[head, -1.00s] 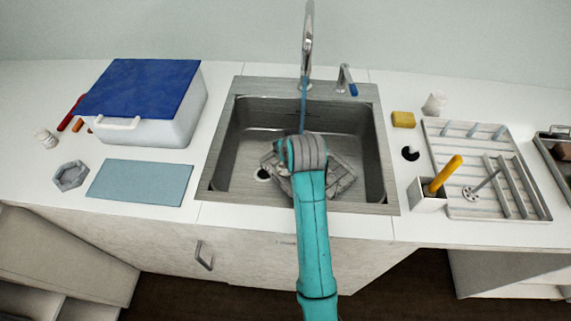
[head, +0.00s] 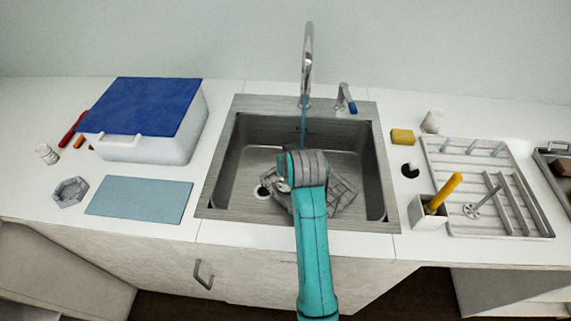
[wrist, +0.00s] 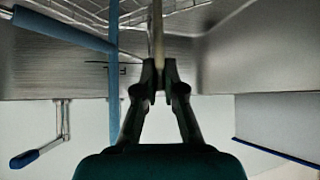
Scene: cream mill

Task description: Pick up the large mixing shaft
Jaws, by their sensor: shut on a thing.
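My gripper (wrist: 157,76) is shut on a thin, pale upright rod (wrist: 157,38) in the wrist view. The rod appears to be the large mixing shaft; its far end is cut off by the picture's edge. In the head view my arm reaches over the steel sink (head: 226,160) and hides my fingertips and the rod. A smaller shaft with a round perforated end (head: 472,210) lies on the white drying rack (head: 500,230) at the right.
A wire rack (head: 343,192) lies in the sink under my wrist. The tap (head: 307,60) stands behind, with a blue stream below it. A blue-lidded box (head: 150,150) is left; a holder (head: 427,213) with a yellow-handled tool is right. The blue-grey mat (head: 138,200) is clear.

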